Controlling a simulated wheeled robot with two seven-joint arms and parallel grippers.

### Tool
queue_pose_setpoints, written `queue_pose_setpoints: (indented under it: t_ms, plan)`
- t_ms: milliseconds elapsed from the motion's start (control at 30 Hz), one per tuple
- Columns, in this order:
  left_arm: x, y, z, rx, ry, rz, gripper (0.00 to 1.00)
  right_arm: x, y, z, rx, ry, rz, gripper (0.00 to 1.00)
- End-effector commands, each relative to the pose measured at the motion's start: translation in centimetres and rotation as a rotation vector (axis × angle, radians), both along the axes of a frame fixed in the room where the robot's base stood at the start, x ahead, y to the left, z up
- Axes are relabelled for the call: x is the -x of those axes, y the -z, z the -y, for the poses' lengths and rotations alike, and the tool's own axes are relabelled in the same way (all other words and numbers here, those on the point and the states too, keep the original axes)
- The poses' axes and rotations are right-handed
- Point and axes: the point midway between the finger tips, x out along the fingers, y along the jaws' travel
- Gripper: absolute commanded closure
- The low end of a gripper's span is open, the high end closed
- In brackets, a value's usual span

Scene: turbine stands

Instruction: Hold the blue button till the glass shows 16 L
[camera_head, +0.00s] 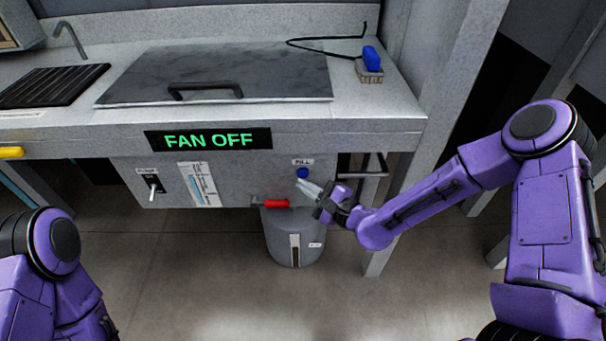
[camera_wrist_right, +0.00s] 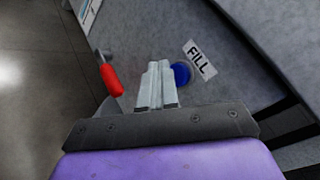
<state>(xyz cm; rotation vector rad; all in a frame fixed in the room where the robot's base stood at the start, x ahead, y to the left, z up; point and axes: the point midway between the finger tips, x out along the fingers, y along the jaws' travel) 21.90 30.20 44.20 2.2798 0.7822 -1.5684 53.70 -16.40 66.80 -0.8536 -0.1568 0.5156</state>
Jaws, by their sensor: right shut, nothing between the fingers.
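The blue button (camera_head: 302,173) is on the grey front panel under a FILL label; it also shows in the right wrist view (camera_wrist_right: 181,73), beside my fingertips. My right gripper (camera_head: 303,187) is shut and empty, its fingertips just below the button in the head view. I cannot tell whether they touch it. The right wrist view shows the closed fingers (camera_wrist_right: 156,75) overlapping the button's edge. A grey tank with a narrow upright sight glass (camera_head: 295,249) stands below the panel; its level is too small to read. My left gripper is out of view.
A red handle (camera_head: 276,203) sits just left of my right gripper, above the tank (camera_head: 275,238). A lit sign (camera_head: 208,140) reads FAN OFF. A lever switch (camera_head: 152,186) and a paper label are on the panel's left. A blue-handled brush (camera_head: 371,60) lies on the counter.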

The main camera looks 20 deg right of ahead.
Motion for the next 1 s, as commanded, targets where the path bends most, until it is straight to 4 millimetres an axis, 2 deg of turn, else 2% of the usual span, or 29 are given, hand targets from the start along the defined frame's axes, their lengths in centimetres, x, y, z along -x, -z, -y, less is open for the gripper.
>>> queue_pose_setpoints:
  t_ms: [233,700,1000]
  plan:
    - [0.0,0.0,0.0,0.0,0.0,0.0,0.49,0.5,0.0,-0.1,-0.001,-0.001,-0.002,1.0]
    - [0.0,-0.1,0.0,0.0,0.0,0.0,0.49,4.6,0.1,-1.3,0.0,0.0,-0.002,1.0]
    - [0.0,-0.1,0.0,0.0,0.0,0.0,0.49,4.8,0.0,-1.4,0.0,0.001,-0.001,1.0]
